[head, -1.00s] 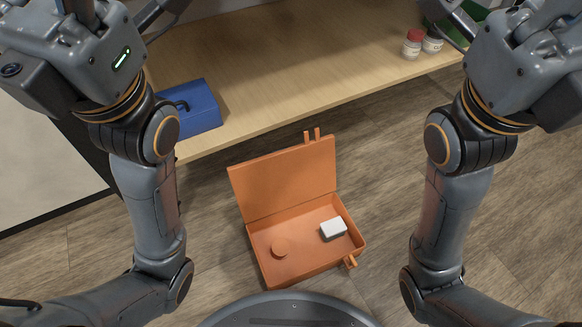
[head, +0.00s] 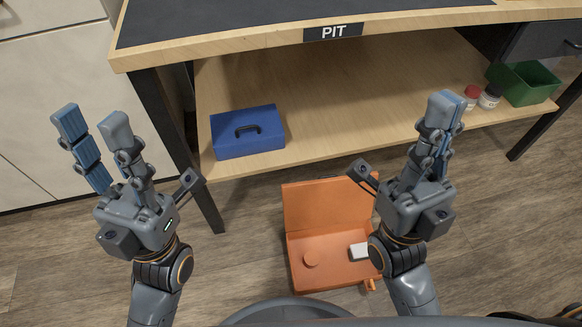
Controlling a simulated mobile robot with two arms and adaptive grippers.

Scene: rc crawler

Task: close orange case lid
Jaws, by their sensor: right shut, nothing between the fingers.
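The orange case (head: 313,277) sits on the floor in front of me with its lid (head: 318,207) standing open at the back. My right arm hides part of the case's right side. My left gripper (head: 92,124) is open and empty, up at the left, well away from the case. My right gripper (head: 442,108) is shut with nothing in it, above and to the right of the case.
A workbench marked PIT (head: 333,32) stands behind the case. Its lower shelf (head: 345,105) holds a blue box (head: 248,133), a red-capped jar (head: 471,97), another jar (head: 489,98) and a green bin (head: 524,84). The wooden floor (head: 250,230) beside the case is clear.

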